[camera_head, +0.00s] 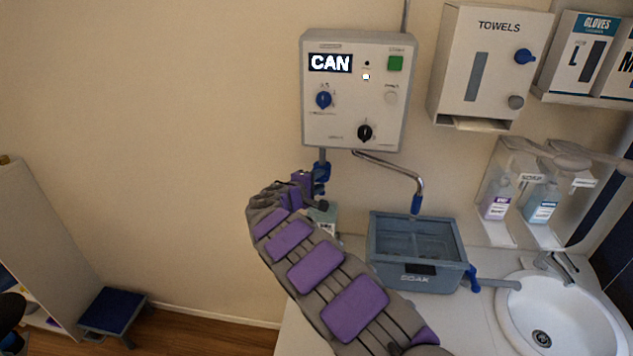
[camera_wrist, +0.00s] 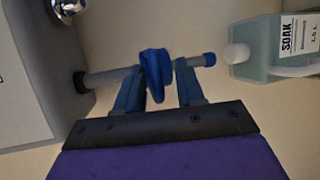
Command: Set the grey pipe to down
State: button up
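A short grey pipe (camera_head: 322,155) comes out of the underside of the white control box. It carries a blue lever handle (camera_head: 322,172). In the wrist view the grey pipe (camera_wrist: 104,79) runs across the picture to a blue end cap, with the blue handle (camera_wrist: 152,72) on it. My gripper (camera_wrist: 160,84) is open there, its two blue-grey fingers apart, with the handle between them, nearer the left finger. I cannot tell whether they touch. In the head view my gripper (camera_head: 312,184) is just below the box, its fingertips hard to make out.
The control box (camera_head: 345,115) reads CAN. A bent metal spout (camera_head: 398,167) with a blue tip hangs over the grey SOAK basin (camera_head: 414,279). A SOAK bottle (camera_wrist: 270,48) is close to the pipe's end. A sink (camera_head: 560,320) is at right; the left wall is bare.

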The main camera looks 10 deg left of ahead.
jog(key=shift+d+r, duration=0.1)
jog(key=shift+d, duration=0.25)
jog(key=shift+c, duration=0.5)
jog(key=shift+a, duration=0.25)
grip_shut()
